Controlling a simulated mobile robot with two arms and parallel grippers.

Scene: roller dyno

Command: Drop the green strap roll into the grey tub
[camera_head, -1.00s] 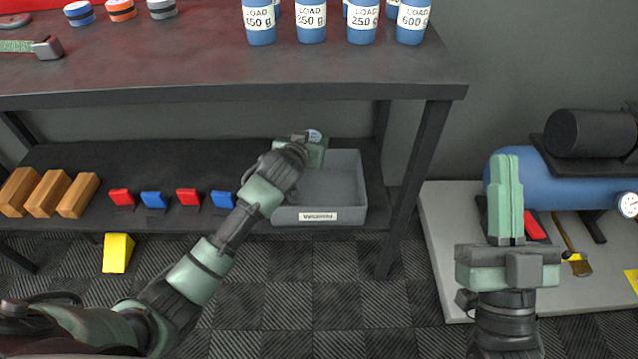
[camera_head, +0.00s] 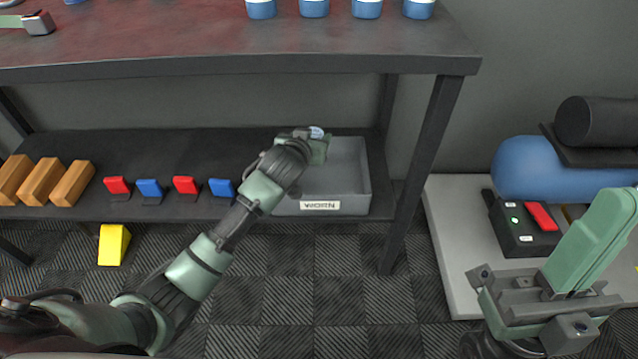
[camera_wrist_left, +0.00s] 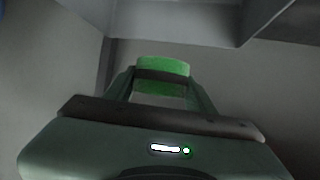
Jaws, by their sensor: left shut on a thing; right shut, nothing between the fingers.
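The green strap roll (camera_wrist_left: 162,78) is between the fingers of my left gripper (camera_wrist_left: 160,88) in the left wrist view. In the head view my left gripper (camera_head: 316,148) is over the left part of the grey tub (camera_head: 348,180), and it hides the roll there. The tub stands on the lower shelf and has a label reading "WORN" on its front. Grey surfaces surround the roll in the wrist view; I cannot tell how far it is from the tub's floor. My right gripper (camera_head: 604,235) is shut and empty at the right, in front of the blue tank.
Several red and blue clips (camera_head: 185,186) and wooden blocks (camera_head: 42,182) sit left of the tub on the shelf (camera_head: 90,150). The workbench top (camera_head: 230,45) overhangs it. A yellow block (camera_head: 113,245) is on the floor. A blue tank (camera_head: 545,168) stands on a pale platform (camera_head: 450,250) at right.

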